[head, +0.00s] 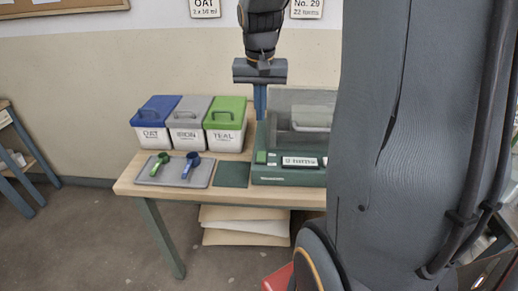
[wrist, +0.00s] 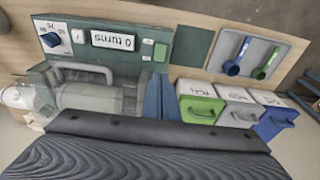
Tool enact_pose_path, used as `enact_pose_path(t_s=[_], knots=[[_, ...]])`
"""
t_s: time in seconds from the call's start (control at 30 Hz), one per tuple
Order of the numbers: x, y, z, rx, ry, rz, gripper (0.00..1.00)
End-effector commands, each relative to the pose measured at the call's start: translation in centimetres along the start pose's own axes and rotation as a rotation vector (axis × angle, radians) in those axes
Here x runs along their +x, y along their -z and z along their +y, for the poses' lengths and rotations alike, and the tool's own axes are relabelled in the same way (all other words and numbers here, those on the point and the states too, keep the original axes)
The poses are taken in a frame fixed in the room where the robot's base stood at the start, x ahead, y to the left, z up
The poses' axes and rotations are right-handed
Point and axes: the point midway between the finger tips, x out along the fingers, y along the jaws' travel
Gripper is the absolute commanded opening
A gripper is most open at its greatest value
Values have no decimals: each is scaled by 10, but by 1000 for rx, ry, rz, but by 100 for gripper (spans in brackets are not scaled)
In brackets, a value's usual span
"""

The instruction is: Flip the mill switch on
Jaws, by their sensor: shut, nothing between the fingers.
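The mill (head: 288,179) is a dark green machine with a clear cover, standing on the table right of the buckets. Its front has a display reading "0 turns" (head: 299,162), which also shows upside down in the wrist view (wrist: 113,41). A small green block, seemingly the switch (head: 261,157), sits left of the display; it also shows in the wrist view (wrist: 160,52). I cannot tell its on or off position. My gripper (head: 260,112) points down, shut and empty, with blue fingers (wrist: 160,98) at the mill's bucket-side edge, behind and above the green block.
Blue, grey and green lidded buckets (head: 226,135) stand left of the mill. A grey tray (head: 147,178) with a green and a blue scoop lies in front of them. A bare dark green mat (head: 232,175) lies beside the mill. A dial (wrist: 52,39) is on the mill's front.

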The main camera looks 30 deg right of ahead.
Motion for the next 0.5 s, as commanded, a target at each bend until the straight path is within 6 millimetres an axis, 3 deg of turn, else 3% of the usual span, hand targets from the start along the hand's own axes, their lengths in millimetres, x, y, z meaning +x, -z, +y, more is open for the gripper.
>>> enact_pose_path(t_s=[0.5], knots=[[-1,2,1,2,0,14,0]])
